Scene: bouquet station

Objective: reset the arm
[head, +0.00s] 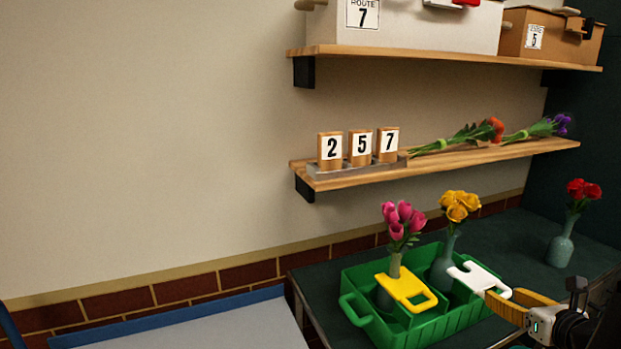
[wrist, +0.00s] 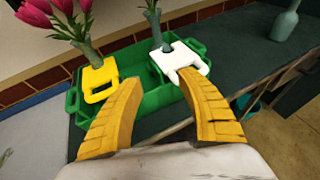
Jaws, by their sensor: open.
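My gripper (wrist: 160,82) is open, its two yellow fingers apart with nothing held between them. In the head view my gripper (head: 505,296) is at the lower right, by the right end of a green crate (head: 452,325). A white handled collar (head: 480,277) is around the vase with yellow flowers (head: 458,205), close to the fingertips; I cannot tell whether they touch. In the wrist view the white collar (wrist: 182,58) lies just beyond the fingertips. A yellow handled collar (head: 407,290) is at the vase with pink tulips (head: 402,222), in the crate's left part.
A vase with red flowers (head: 561,245) stands on the dark counter (head: 515,235) to the right. A lower shelf (head: 450,163) holds number blocks 2, 5, 7 (head: 359,147) and two loose bunches. An upper shelf (head: 440,55) holds boxes.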

